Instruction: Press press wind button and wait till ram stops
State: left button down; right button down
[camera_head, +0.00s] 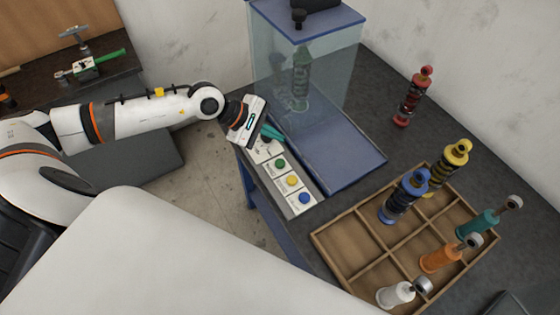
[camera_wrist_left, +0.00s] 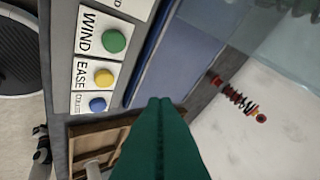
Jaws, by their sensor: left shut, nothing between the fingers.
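The green wind button (camera_head: 280,163) is on a control panel at the front of the press (camera_head: 340,160). The wrist view shows it beside the label WIND (camera_wrist_left: 114,41). Below it are a yellow button labelled EASE (camera_wrist_left: 104,77) and a blue one (camera_wrist_left: 97,104). My left gripper (camera_head: 271,133) is shut and empty, just behind the green button in the head view. Its teal fingers show in the wrist view (camera_wrist_left: 160,103), apart from the button there. The ram (camera_head: 299,18) is at the press top. A dark green spring unit (camera_head: 301,78) stands behind the clear guard.
A dark side bench (camera_head: 105,80) stands at far left.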

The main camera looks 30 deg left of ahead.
aim_at(275, 163)
pick_arm(q)
jog(key=shift+f, duration=0.1)
notch_tip(275, 163, down, 8)
jog(key=b, duration=0.4)
jog(key=shift+b, duration=0.4)
jog(key=shift+f+b, duration=0.3)
jog(key=shift+b, duration=0.05)
dwell(1.5)
jog(key=shift+f+b, duration=0.45)
jog(key=shift+b, duration=0.2)
